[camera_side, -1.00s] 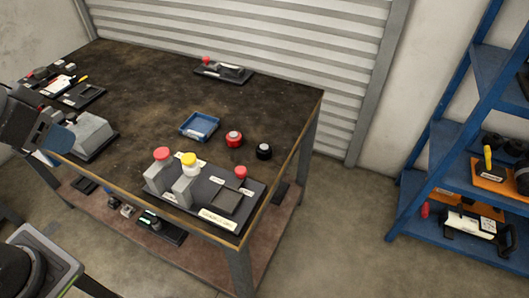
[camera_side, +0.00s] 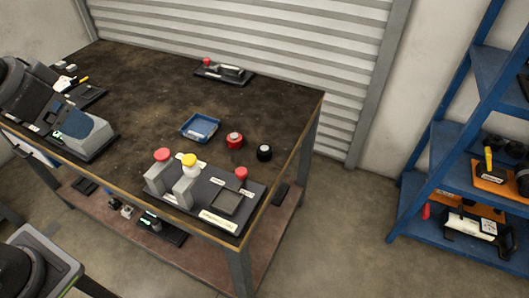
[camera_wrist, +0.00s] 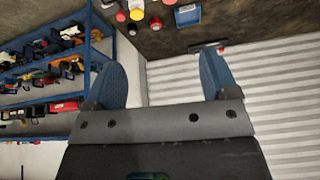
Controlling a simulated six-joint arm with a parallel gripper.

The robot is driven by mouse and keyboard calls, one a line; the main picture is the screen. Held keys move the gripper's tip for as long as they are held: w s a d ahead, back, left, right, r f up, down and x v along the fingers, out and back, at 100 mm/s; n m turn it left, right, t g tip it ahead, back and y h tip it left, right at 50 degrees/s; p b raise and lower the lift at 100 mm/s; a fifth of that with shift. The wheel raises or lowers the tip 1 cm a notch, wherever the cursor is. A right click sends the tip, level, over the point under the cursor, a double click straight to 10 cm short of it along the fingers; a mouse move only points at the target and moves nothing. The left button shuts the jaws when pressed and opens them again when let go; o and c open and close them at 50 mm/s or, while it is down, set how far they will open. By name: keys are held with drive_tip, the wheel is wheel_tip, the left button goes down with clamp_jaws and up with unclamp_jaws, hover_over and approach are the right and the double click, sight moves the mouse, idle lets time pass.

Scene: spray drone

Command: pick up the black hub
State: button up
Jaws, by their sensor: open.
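The black hub (camera_side: 264,152) stands on the dark table near its right edge, just right of a red hub (camera_side: 234,140). It looks like a short round black piece with a lighter spot on top. My gripper (camera_wrist: 163,78) is open and empty in the wrist view, its two blue fingers wide apart. In the side view my arm is at the far left, over the table's left end, far from the black hub. The fingertips are hard to make out there.
A blue tray (camera_side: 200,127) lies left of the red hub. A dark fixture (camera_side: 217,221) with red and yellow caps stands in front of the hubs. A grey block (camera_side: 86,137) is near my arm. A blue shelf (camera_side: 440,165) stands at right. The table's middle is clear.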

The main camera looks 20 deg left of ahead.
drive_tip(key=w+d+r+m+g, duration=0.1)
drive_tip(key=w+d+m, duration=0.1)
drive_tip(key=w, duration=0.5)
drive_tip(key=w+d+r+m, duration=0.1)
drive_tip(key=w+m, duration=0.1)
drive_tip(key=w, duration=0.4)
drive_tip(key=m+g+h, duration=0.1)
drive_tip(key=m+g, duration=0.3)
drive_tip(key=m, duration=0.5)
hover_over(265, 149)
drive_tip(key=f, duration=3)
drive_tip(key=shift+a, duration=0.35)
drive_tip(key=shift+n, duration=0.3)
drive_tip(key=shift+d+f, duration=0.15)
drive_tip(key=shift+f, duration=1.2)
drive_tip(key=shift+d+f, duration=0.15)
drive_tip(key=shift+f, duration=1.2)
drive_tip(key=shift+r, duration=0.1)
drive_tip(key=c, duration=1.1)
